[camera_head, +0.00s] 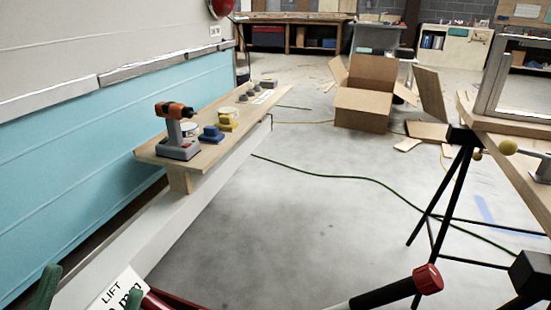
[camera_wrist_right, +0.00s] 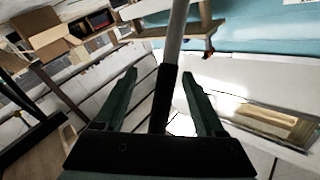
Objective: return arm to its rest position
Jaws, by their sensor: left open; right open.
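My left gripper (camera_head: 90,288) shows at the bottom left of the head view. Its two green fingers stand apart, with a white label reading "LIFT" visible between them. My right gripper (camera_wrist_right: 159,76) fills the lower middle of the right wrist view. Its green fingers are spread wide. A grey rod with a black sleeve (camera_wrist_right: 163,100) runs through the gap between them, and clear space shows on both sides of it. I cannot tell how near it is in depth. The right gripper is not visible in the head view.
A black handle with a red end (camera_head: 428,279) juts in at the bottom of the head view. A wooden shelf (camera_head: 215,150) along the left wall holds an orange drill (camera_head: 178,130). A black-legged stand (camera_head: 445,205) is at right.

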